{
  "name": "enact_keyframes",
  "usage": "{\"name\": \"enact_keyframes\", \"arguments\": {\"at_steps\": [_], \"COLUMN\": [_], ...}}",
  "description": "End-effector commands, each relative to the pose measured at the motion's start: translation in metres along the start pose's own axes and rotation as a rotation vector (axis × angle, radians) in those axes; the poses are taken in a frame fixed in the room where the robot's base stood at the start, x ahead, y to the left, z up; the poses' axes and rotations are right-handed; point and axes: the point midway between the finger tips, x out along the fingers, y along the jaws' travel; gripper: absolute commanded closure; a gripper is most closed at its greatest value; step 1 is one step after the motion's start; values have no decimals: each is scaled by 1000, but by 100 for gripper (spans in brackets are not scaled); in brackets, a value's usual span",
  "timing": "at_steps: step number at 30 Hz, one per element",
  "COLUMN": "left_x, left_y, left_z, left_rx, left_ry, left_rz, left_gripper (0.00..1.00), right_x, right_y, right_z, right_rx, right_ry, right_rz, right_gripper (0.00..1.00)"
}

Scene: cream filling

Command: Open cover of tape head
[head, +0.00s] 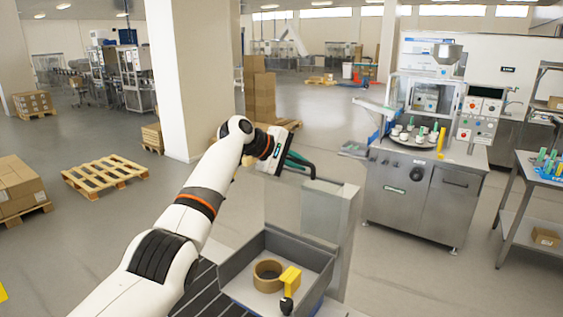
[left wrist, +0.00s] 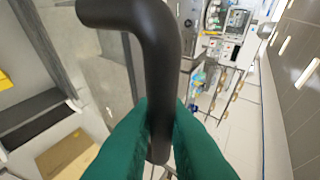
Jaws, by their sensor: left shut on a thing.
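My left gripper (head: 301,166) reaches in from the left, over a grey column-like housing. In the left wrist view its green fingers (left wrist: 160,145) are shut on a black bent bar handle (left wrist: 160,50), with the bar running between them. In the head view only a small dark part of the handle (head: 313,174) shows beside the fingers. The grey housing (head: 325,215) stands below and to the right of the gripper. I cannot tell from these views whether the cover is open or shut. My right gripper is not in view.
A grey tray (head: 236,268) in front holds a brown tape roll (head: 268,275) and a yellow-and-black piece (head: 289,284). A steel filling machine (head: 405,195) stands to the right, with a steel rack (head: 518,205) beyond. A white pillar (head: 190,80) and a pallet (head: 104,174) are behind left.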

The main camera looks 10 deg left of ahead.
Motion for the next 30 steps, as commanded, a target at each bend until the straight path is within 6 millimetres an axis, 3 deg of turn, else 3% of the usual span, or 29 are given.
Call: {"name": "enact_keyframes", "arguments": {"at_steps": [14,15,18,30], "left_x": [4,4,4,-4], "left_y": [2,2,1,3], "left_z": [0,0,-1,-1], "left_rx": [-9,-9,-8,-5], "left_ry": [-6,-6,-5,-3], "left_rz": [17,17,16,13], "left_gripper": [100,83,66,66], "right_x": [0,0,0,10], "right_y": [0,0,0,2], "right_z": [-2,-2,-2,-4], "right_rx": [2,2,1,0], "right_ry": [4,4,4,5], "right_rz": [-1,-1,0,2], "right_gripper": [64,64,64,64]}}
